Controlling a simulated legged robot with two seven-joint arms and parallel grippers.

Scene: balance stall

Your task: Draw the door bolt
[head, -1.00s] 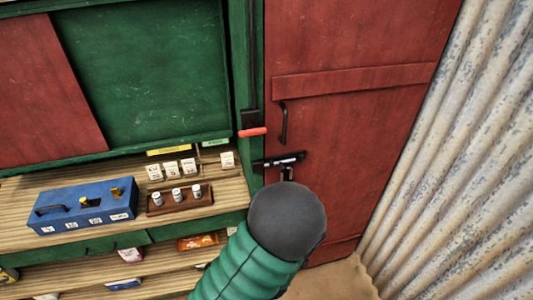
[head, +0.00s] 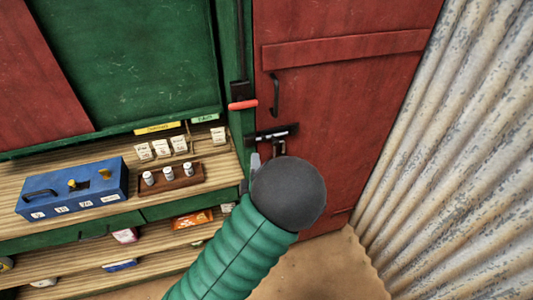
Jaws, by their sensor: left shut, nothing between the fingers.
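The red door (head: 350,95) stands closed in its green frame, right of the stall. A dark metal bolt (head: 272,133) lies across the door's left edge, its left end over the frame. A small metal piece hangs under it (head: 280,147). My left gripper (head: 255,160) shows only as a grey fingertip just below the bolt's left part. It is shut and empty; the dark round joint of my left arm hides the rest. I cannot tell whether the tip touches the bolt or door. My right gripper is out of view.
A dark door handle (head: 274,95) is above the bolt, and a red-gripped lever (head: 243,104) is on the frame. Shelves at left hold a blue box (head: 72,190), a wooden block with weights (head: 170,179) and cards. A corrugated wall (head: 450,160) bounds the right.

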